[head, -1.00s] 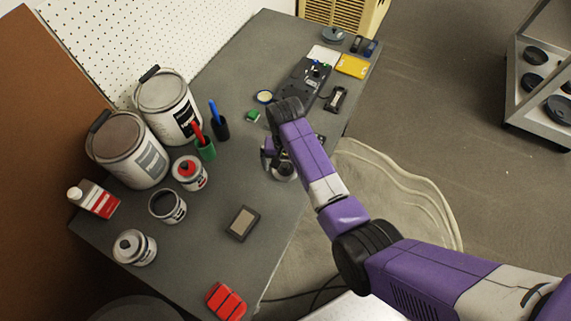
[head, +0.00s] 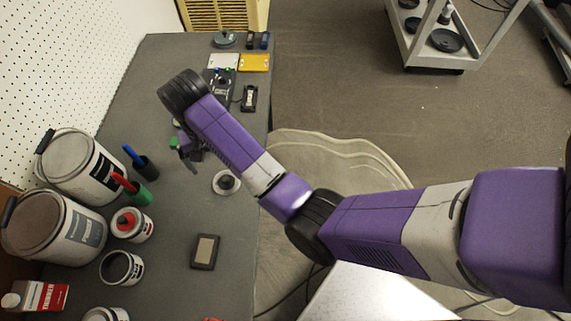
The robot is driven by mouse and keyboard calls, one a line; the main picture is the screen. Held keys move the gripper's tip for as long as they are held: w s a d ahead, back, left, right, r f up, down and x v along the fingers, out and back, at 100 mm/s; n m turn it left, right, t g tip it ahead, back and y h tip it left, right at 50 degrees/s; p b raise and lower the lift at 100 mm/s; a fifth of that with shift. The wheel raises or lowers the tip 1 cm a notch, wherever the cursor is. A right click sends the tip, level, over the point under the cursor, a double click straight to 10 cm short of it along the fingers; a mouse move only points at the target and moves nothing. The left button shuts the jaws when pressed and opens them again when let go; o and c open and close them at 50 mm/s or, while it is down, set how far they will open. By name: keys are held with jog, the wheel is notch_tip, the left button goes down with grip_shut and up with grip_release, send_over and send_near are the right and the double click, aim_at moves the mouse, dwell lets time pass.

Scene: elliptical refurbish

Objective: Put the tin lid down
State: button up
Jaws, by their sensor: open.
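The tin lid (head: 226,182), a pale disc with a dark knob in its middle, lies on the grey bench near its right edge, below my arm. My gripper (head: 185,158) is open, over the bench to the upper left of the lid and apart from it. The wrist hides part of the gripper. An open tin (head: 121,267) with a dark inside stands at the lower left, with no lid on it.
Two large paint cans (head: 82,168) and a red-topped tin (head: 132,224) stand on the left. Pen cups (head: 147,168) stand near the gripper. A dark framed pad (head: 205,251) lies below the lid. Small devices and a yellow case (head: 255,63) lie at the far end.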

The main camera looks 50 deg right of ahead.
jog(key=s+d+f, duration=0.1)
jog(key=f, duration=0.1)
jog(key=s+f+t, duration=0.1)
jog(key=s+f, duration=0.1)
jog(key=s+d+f+n+t, duration=0.1)
jog(key=f, duration=0.2)
jog(key=shift+s+d+f+h, duration=0.1)
jog(key=shift+s+d+h, duration=0.2)
jog(key=shift+n+t, duration=0.5)
jog(key=shift+t, duration=0.4)
jog(key=s+f, duration=0.1)
jog(key=s, duration=0.1)
jog(key=s+d+f, duration=0.1)
jog(key=s+f, duration=0.1)
jog(key=shift+d, duration=0.1)
jog(key=s+a+r+n+t, duration=0.15)
jog(key=s+r+t, duration=0.3)
jog(key=s, duration=0.45)
jog(key=s+r+n+t, duration=0.25)
jog(key=s+r, duration=0.25)
jog(key=s, duration=0.5)
jog(key=s+a+r+t, duration=0.1)
jog(key=s+r+t, duration=0.1)
jog(key=r, duration=0.6)
jog(key=s+a+r+t, duration=0.1)
jog(key=s+r+t, duration=0.1)
jog(key=s+r, duration=0.3)
notch_tip(320, 180, up, 3)
jog(key=shift+a+f, duration=0.1)
jog(key=shift+a, duration=0.05)
